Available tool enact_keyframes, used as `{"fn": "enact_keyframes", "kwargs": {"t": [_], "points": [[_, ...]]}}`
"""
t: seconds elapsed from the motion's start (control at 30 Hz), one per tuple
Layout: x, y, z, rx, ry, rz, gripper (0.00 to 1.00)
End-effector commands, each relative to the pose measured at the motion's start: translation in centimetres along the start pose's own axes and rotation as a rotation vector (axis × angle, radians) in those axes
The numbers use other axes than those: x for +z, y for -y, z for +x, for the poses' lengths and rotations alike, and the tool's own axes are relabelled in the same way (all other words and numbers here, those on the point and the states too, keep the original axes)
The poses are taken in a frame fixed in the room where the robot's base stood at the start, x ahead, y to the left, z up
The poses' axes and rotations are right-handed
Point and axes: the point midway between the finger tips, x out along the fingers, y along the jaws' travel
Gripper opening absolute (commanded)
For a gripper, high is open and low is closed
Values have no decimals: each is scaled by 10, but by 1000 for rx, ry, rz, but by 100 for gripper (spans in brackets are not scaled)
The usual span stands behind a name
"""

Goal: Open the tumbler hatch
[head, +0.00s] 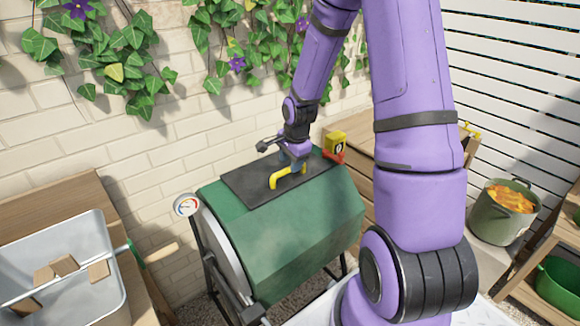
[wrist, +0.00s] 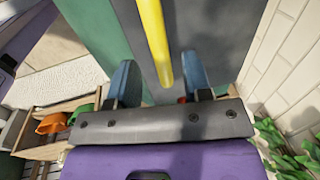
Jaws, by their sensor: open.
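The green tumbler (head: 285,235) stands in front of the brick wall. Its dark grey hatch (head: 245,185) lies flat and closed on the top, with a yellow handle (head: 283,180) rising from it. My gripper (head: 293,165) is right at the handle, above the hatch. In the wrist view the yellow handle (wrist: 154,40) runs down between the two blue fingers of my gripper (wrist: 159,80), which are apart on either side of it. The hatch (wrist: 205,35) fills the background there. I cannot tell whether either finger touches the handle.
A dial gauge (head: 187,205) is at the tumbler's left. A metal tub (head: 60,265) with brown blocks stands at far left. A yellow device (head: 335,143) sits beyond the tumbler. A green pot (head: 503,212) is at right. The brick wall (head: 140,150) is close behind.

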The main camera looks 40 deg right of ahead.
Motion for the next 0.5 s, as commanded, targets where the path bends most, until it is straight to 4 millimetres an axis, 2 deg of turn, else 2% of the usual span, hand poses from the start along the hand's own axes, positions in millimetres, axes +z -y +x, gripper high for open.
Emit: {"fn": "enact_keyframes", "kwargs": {"t": [0.2,0.5], "points": [[0,0,20,1,0,1,45],[0,0,25,0,-1,1,45]]}}
